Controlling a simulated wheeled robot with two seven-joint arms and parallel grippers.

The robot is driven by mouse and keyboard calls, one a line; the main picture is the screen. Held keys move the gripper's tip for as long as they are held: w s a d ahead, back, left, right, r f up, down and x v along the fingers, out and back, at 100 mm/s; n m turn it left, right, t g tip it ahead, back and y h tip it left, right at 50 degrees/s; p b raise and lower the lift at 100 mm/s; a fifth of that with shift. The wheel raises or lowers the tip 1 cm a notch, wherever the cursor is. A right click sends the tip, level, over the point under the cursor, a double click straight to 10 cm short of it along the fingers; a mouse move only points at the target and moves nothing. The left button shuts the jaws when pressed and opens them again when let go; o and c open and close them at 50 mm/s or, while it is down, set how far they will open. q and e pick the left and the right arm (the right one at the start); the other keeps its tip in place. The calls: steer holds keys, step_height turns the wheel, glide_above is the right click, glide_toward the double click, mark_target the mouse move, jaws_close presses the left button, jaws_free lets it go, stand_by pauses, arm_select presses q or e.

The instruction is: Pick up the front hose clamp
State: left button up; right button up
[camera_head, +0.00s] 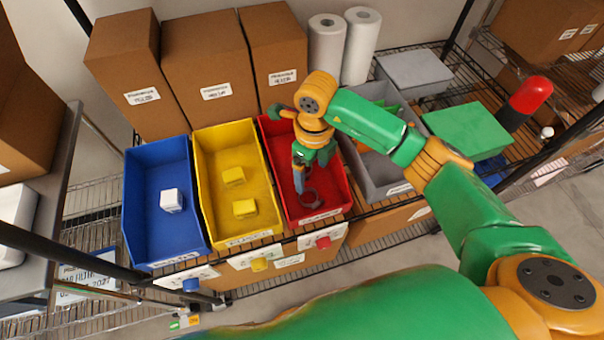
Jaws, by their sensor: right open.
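A dark, ring-like hose clamp (311,203) lies on the floor of the red bin (336,199), near its front wall. My right gripper (299,184) reaches down into the red bin from above, its fingers just behind and slightly left of this clamp. The gripper is open and I see nothing held in it. The gripper and wrist cover the back part of the bin, so I cannot tell whether another clamp lies there. Whether the fingers touch the clamp is too small to tell. My left gripper is not in view.
Left of the red bin stand a yellow bin (200,165) with yellow blocks and a blue bin (139,195) with a white block. A grey bin (372,181) is close on the right. Cardboard boxes (208,60) and paper rolls (326,50) stand behind.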

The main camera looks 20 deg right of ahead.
mark_target(310, 196)
steer(key=s, duration=0.1)
steer(key=f+p, duration=0.1)
steer(key=s, duration=0.1)
steer(key=shift+s+a+f, duration=0.25)
steer(key=shift+s+f, duration=0.05)
steer(key=shift+f, duration=0.05)
steer(key=f, duration=0.4)
steer(key=shift+s+a+p, duration=0.1)
steer(key=shift+a+p, duration=0.1)
steer(key=shift+p, duration=0.15)
steer(key=shift+w+f, duration=0.1)
steer(key=shift+w, duration=0.2)
steer(key=shift+s, duration=0.2)
steer(key=c, duration=1.4)
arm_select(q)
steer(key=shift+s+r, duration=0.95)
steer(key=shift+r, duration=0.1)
arm_select(e)
steer(key=shift+w, duration=0.1)
